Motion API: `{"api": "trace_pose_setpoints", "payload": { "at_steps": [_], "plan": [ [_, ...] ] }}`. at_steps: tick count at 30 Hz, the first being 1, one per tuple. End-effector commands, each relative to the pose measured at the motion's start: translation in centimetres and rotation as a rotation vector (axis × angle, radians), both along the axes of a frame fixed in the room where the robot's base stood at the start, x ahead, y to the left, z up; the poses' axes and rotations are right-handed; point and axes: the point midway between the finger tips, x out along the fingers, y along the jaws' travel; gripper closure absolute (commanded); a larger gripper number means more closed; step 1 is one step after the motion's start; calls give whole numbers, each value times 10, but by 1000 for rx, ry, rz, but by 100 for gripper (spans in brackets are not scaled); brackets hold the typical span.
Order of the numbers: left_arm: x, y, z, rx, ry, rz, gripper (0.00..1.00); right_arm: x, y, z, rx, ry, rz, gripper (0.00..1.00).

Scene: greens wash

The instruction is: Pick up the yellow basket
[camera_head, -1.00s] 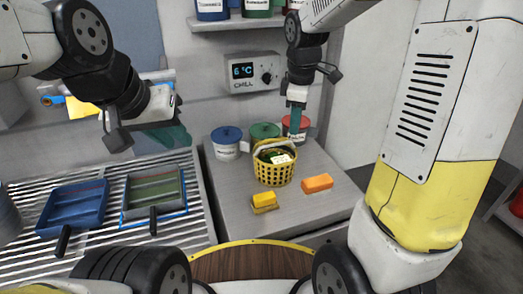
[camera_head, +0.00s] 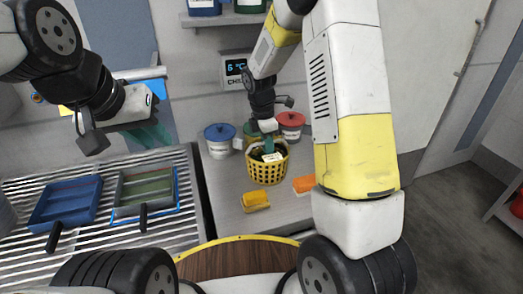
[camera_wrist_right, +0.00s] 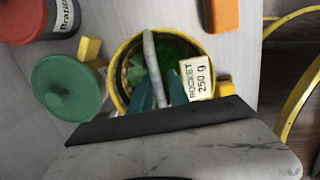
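The yellow basket (camera_head: 268,175) stands upright on the grey counter, with dark contents and a white label inside. In the right wrist view the basket (camera_wrist_right: 119,75) is seen from above, its label reading "ROCKET 250 g" (camera_wrist_right: 196,78). A pale handle (camera_wrist_right: 149,50) arches over it. My right gripper (camera_head: 268,146) points down over the basket. In the right wrist view its teal fingers (camera_wrist_right: 161,88) are apart, one on each side of the handle. My left gripper (camera_head: 152,136) hangs over the slatted rack at the left; its finger gap is unclear.
Canisters with blue (camera_head: 220,133) and red (camera_head: 291,119) lids stand behind the basket; a green-lidded one (camera_wrist_right: 68,88) is beside it.

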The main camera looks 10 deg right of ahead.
Motion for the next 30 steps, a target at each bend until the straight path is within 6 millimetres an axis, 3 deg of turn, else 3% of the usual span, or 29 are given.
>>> {"api": "trace_pose_setpoints", "payload": {
  "at_steps": [9, 10, 13, 30],
  "plan": [
    [0, 0, 0, 0, 0, 0, 76, 0, -1, -9, 0, -1, 0, 78],
    [0, 0, 0, 0, 0, 0, 76, 0, -1, -9, 0, -1, 0, 80],
    [0, 0, 0, 0, 0, 0, 76, 0, -1, -8, 1, -1, -1, 100],
    [0, 0, 0, 0, 0, 0, 76, 1, -1, -8, 1, -2, -1, 100]
  ]
}}
